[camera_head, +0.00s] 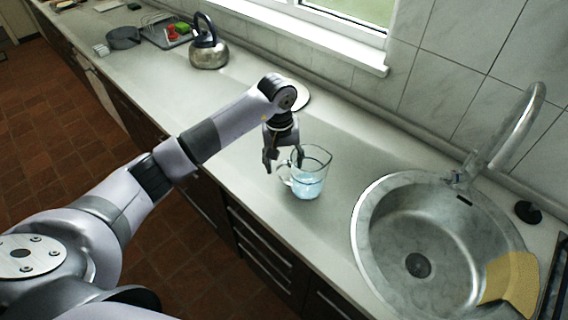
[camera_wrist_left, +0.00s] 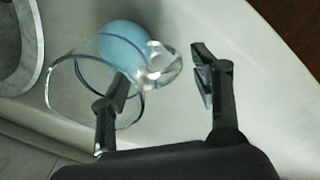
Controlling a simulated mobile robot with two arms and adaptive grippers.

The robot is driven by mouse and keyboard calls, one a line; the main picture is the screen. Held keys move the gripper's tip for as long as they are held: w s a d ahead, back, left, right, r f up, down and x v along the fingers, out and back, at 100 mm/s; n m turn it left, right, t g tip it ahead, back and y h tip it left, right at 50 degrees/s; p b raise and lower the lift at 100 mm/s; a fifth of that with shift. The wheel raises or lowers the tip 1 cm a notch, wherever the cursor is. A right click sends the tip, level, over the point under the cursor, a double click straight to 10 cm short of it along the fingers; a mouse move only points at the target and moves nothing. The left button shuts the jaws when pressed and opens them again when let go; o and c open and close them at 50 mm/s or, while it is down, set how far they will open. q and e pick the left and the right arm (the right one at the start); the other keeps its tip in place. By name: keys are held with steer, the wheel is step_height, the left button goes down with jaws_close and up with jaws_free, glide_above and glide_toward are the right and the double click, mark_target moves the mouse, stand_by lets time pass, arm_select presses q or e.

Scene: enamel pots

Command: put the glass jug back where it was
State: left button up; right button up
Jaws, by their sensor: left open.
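The glass jug (camera_head: 310,176) stands upright on the counter just left of the sink, with pale blue liquid in its lower part. Its handle is on the side toward my left gripper (camera_head: 284,163). In the left wrist view the jug (camera_wrist_left: 72,66) lies beyond the fingers, the blue showing through the glass. The left gripper (camera_wrist_left: 160,92) is open there, its fingers spread with the handle in front of and partly between them. One finger overlaps the jug's wall in the picture; I cannot tell whether they touch. My right gripper is not in view.
The round steel sink (camera_head: 366,208) with a tall faucet (camera_head: 520,125) is to the right, a yellow cloth (camera_head: 512,281) on its rim. A kettle (camera_head: 208,55) stands farther back on the counter (camera_head: 335,240). A dark pan (camera_head: 123,38) and a tray are beyond it.

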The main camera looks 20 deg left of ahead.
arm_select(q)
step_height(320, 180, up, 11)
steer(key=b, duration=0.3)
steer(key=shift+s+a+f, duration=0.15)
steer(key=shift+s+a, duration=0.05)
steer(key=shift+s, duration=0.2)
steer(key=shift+d, duration=0.1)
